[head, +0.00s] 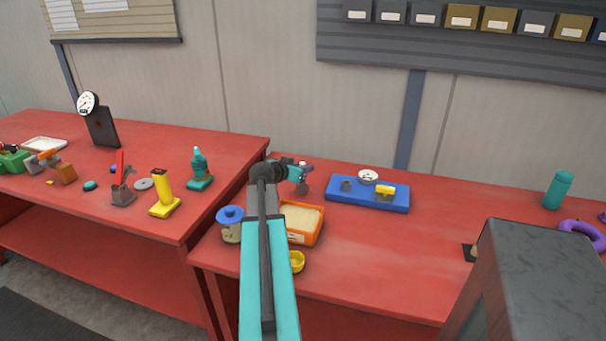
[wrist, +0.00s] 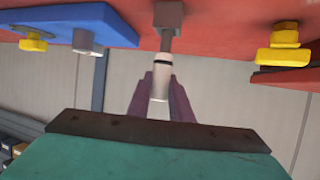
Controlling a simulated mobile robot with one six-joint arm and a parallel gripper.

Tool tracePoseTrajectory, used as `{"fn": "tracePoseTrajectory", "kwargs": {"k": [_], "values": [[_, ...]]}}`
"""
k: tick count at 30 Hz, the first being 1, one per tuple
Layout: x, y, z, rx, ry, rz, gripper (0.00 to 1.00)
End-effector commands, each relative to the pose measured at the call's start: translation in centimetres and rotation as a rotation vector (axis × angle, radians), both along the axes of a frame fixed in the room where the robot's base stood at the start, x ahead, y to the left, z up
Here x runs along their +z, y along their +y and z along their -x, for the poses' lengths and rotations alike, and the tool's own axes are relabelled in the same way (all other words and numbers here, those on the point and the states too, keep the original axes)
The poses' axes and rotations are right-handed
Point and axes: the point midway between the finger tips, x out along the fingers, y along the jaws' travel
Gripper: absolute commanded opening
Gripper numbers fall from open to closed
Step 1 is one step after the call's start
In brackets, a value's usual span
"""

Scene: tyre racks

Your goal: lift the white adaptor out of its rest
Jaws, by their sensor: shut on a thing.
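The white adaptor (wrist: 160,80), with a dark ring near its end, stands between the two purple fingers of my gripper (wrist: 160,92) in the wrist view. My gripper is shut on it. The adaptor's end meets a grey stem below a grey block, its rest (wrist: 169,16), which is on the red surface; I cannot tell how deep it sits. In the head view my gripper (head: 301,172) is over the red bench, with the small grey rest (head: 302,188) just beneath it. A bit of white shows at the fingers; most of the adaptor is hidden there.
A blue board (head: 348,194) with a dial and a yellow piece lies to the right. An orange bin (head: 304,236), a blue-lidded jar (head: 231,229) and a yellow cup (head: 297,262) are near my arm. Bench right of the blue board is mostly clear.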

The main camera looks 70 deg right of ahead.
Motion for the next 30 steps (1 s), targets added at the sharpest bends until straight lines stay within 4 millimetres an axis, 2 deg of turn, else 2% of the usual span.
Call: {"fn": "tracePoseTrajectory", "kwargs": {"k": [9, 15, 21, 30], "values": [[4.3, -0.1, 0.0, 0.000, 0.000, 0.002, 0.00], [6.4, -0.1, 0.0, -0.001, 0.001, 0.002, 0.00], [7.3, 0.0, 0.0, 0.000, 0.001, 0.000, 0.00], [7.4, 0.0, 0.0, 0.000, 0.001, 0.000, 0.00]]}}
